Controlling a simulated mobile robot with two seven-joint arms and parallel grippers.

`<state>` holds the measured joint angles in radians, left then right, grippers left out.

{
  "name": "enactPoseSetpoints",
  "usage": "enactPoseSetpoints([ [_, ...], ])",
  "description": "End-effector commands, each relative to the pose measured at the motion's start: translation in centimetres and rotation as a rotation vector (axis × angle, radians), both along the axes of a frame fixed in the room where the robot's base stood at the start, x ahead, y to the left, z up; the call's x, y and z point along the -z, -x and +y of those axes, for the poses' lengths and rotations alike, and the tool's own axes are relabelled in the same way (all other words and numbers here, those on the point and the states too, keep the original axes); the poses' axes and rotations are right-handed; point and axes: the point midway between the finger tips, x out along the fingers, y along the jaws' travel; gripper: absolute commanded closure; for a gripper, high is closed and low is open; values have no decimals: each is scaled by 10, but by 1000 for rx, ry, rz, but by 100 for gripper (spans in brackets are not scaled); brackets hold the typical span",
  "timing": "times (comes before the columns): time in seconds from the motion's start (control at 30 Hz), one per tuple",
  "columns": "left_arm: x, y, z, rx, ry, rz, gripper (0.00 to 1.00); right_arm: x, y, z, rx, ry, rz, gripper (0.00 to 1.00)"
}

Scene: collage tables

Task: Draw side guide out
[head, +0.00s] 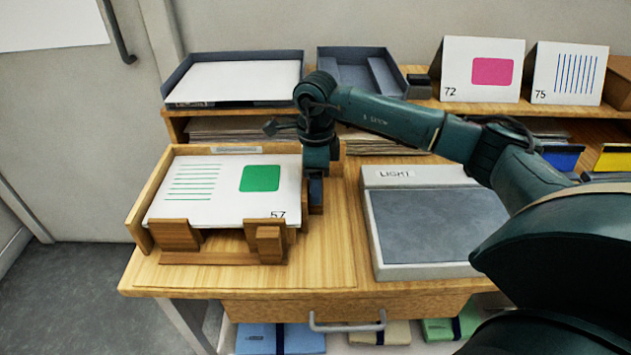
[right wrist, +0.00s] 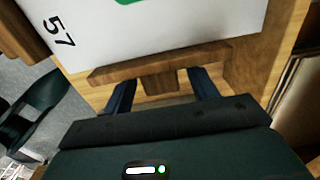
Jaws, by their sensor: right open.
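A wooden tray (head: 143,208) on the left of the table holds a white card (head: 217,182) with green lines, a green square and the number 57. The side guide (right wrist: 150,65) is a wooden bar with a small tab (right wrist: 160,86) along the card's right edge; in the head view my right gripper largely hides it. My right gripper (head: 315,205) points down there, open. In the right wrist view its two fingers (right wrist: 163,95) are on either side of the tab, with gaps showing. My left gripper is out of view.
A light box (head: 440,225) labelled LIGHT stands right of the tray under my right arm. A rear shelf carries a grey tray with a white sheet (head: 245,82), an empty grey tray (head: 350,75) and cards 72 (head: 455,60) and 75 (head: 555,60). Bare wood lies between tray and light box.

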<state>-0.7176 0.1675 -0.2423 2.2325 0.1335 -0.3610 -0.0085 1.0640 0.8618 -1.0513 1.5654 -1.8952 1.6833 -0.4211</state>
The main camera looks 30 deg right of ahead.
Motion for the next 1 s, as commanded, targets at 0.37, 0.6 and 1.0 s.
enactPoseSetpoints([
  [0.37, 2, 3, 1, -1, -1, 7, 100, 6, 0, 0, 0, 0, 0, 43],
  [0.6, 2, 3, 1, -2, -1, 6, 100, 5, 0, 0, 0, 0, 0, 62],
  [1.0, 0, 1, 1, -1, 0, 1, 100, 5, 0, 0, 0, 0, 0, 95],
])
